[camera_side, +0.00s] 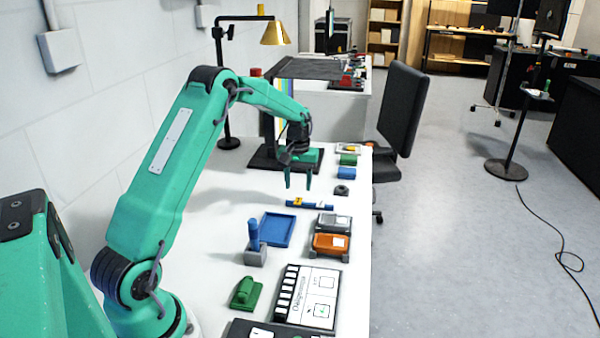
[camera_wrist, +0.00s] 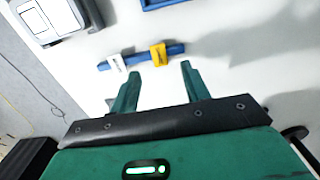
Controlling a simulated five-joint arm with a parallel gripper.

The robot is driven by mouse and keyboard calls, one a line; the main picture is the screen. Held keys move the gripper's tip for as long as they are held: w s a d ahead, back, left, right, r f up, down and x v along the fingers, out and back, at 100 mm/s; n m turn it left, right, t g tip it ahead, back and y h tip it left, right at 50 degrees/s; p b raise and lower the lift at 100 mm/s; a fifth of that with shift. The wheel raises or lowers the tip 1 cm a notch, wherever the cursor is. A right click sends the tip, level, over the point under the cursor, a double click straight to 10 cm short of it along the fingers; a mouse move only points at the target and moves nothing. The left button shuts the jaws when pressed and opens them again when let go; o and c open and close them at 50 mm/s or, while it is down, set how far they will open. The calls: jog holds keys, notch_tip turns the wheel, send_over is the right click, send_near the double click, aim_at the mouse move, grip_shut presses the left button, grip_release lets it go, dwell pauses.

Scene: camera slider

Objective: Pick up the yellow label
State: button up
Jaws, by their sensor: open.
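The yellow label (camera_wrist: 158,54) is wrapped around a blue bar (camera_wrist: 138,58) that lies on the white table, and a white label (camera_wrist: 116,63) sits near the bar's other end. In the side view the yellow label (camera_side: 297,202) is small, near the left end of the bar (camera_side: 315,205). My gripper (camera_wrist: 155,82) is open and empty, with its two green fingers apart. In the wrist view the yellow label shows beyond and between the fingertips, closer to the right one. In the side view my gripper (camera_side: 298,186) hangs above the bar, apart from it.
A blue tray (camera_side: 278,230) lies in front of the bar, with grey (camera_side: 334,221) and orange (camera_side: 330,243) devices to its right. A blue cylinder on a grey block (camera_side: 254,240) stands left of the tray. A dark ring (camera_side: 341,190) and a blue block (camera_side: 346,173) lie behind the bar.

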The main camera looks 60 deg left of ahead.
aim_at(298, 200)
jog(key=shift+d+f, duration=0.1)
jog(key=shift+f, duration=2.1)
jog(key=shift+f, duration=0.1)
jog(key=shift+s, duration=0.1)
jog(key=c, duration=1)
